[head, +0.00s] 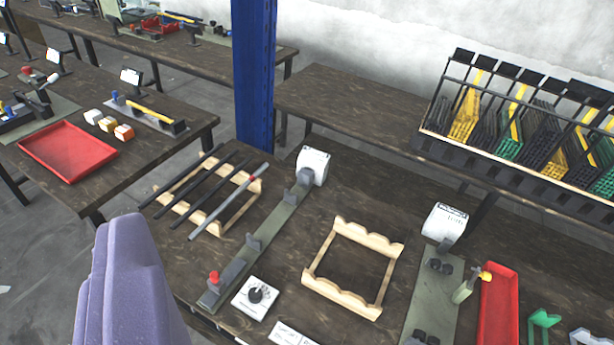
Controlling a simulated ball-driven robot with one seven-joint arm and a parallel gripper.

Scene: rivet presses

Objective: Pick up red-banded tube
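The red-banded tube (228,203) is a slim grey rod with a small red band near its far end. It lies slanted across a light wooden rack (240,213) on the dark table, to the right of several dark tubes (197,191) lying roughly parallel. The lavender end of my arm, with my gripper (128,225), rises at the lower left, in front of the rack in the picture. It appears apart from the tube. Separate fingertips cannot be made out, and no held object shows.
A green fixture strip (262,240) with grey blocks lies right of the rack. An empty wooden rack (337,289) sits further right. A blue post (254,75) stands behind.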

